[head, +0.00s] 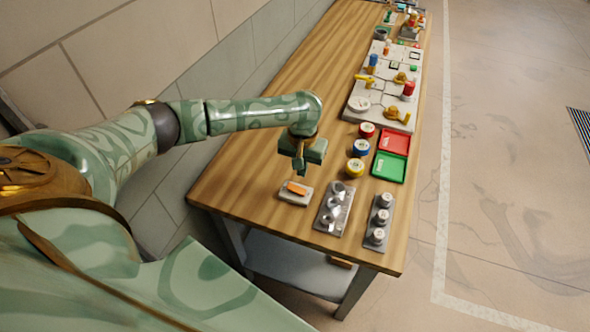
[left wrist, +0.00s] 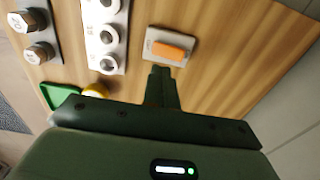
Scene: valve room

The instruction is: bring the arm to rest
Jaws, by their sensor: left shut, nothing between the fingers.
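My left arm reaches in from the left in the head view, over the wooden workbench (head: 262,105). My left gripper (head: 299,173) points down above the bench, its fingers shut with nothing between them. In the left wrist view the shut fingers (left wrist: 163,72) show just beside a small pale block with an orange top (left wrist: 168,48). In the head view this orange-topped block (head: 296,190) lies on the bench just below the fingertips. I cannot tell how large the gap between them is. My right gripper is not in view.
Right of the block stand a grey plate with round holes (head: 333,208) and a rack of capped cylinders (head: 378,222). Red (head: 394,141) and green (head: 389,167) trays and coloured round pieces lie behind. A valve panel (head: 383,90) stands farther back. The bench's left part is clear.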

